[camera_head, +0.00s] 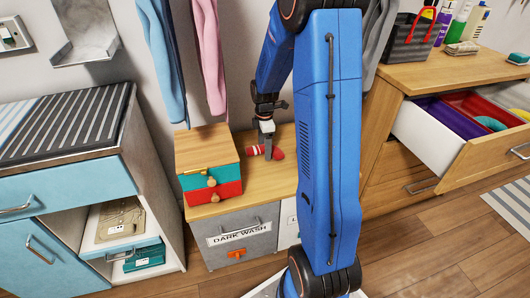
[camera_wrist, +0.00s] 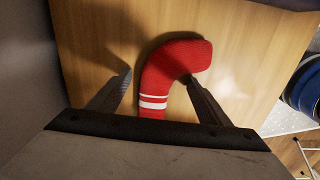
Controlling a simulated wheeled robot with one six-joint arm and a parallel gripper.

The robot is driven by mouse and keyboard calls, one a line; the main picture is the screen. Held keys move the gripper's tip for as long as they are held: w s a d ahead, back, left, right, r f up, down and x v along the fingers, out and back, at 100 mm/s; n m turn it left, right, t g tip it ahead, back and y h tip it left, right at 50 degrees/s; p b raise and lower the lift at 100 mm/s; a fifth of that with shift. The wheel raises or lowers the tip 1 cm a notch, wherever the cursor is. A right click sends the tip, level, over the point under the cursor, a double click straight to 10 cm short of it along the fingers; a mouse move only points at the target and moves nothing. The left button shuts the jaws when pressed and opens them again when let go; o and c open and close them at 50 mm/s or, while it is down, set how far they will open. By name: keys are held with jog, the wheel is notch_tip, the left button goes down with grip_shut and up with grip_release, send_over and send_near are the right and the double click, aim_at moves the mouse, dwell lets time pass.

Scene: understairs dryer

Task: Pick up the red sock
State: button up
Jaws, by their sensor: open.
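The red sock (camera_head: 277,154) with white stripes lies on the wooden top of a low cabinet, partly hidden by my gripper in the head view. My gripper (camera_head: 267,153) points down over it. In the wrist view the red sock (camera_wrist: 163,75) lies bent on the wood, its striped end toward the gripper's base. The open fingers of my gripper (camera_wrist: 158,78) stand apart on either side of the sock's striped part. The right finger is close to the sock's bend; I cannot tell whether it touches.
A wooden box with teal and red drawers (camera_head: 209,165) stands left of the sock on the cabinet top. A grey bin labelled DARK WASH (camera_head: 236,238) sits below. Clothes (camera_head: 208,50) hang behind.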

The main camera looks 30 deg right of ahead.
jog(key=c, duration=1.1)
jog(key=shift+r, duration=0.1)
jog(key=shift+c, duration=0.2)
notch_tip(320, 180, up, 10)
